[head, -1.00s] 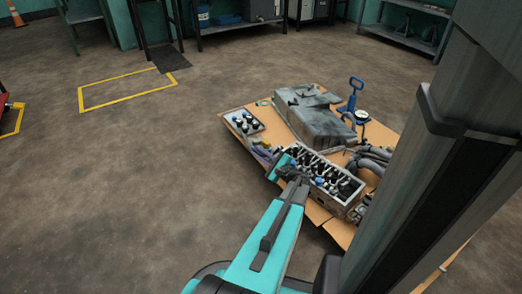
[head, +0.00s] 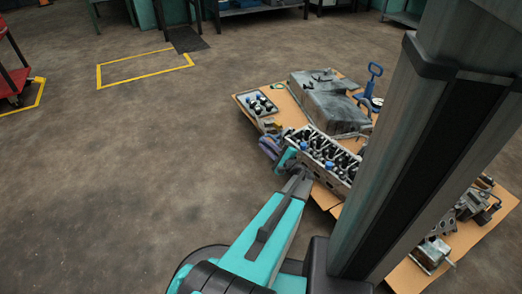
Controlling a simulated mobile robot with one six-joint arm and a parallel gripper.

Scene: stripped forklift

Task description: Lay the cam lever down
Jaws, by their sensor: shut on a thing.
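My teal arm reaches up from the bottom of the head view. Its teal wrist (head: 286,160) is at the left front edge of a cardboard sheet (head: 322,197), close to an engine cylinder head (head: 322,152) with a row of dark valve parts. The fingers of my gripper and anything in them are hidden or too small to make out. I cannot pick out the cam lever among the small parts.
A parts tray (head: 258,103) and a grey metal casting (head: 325,103) lie farther back. A blue lever-handled tool (head: 372,75) stands behind. More metal parts (head: 432,255) are at the lower right. My column blocks the right side. The floor left of the cardboard is clear.

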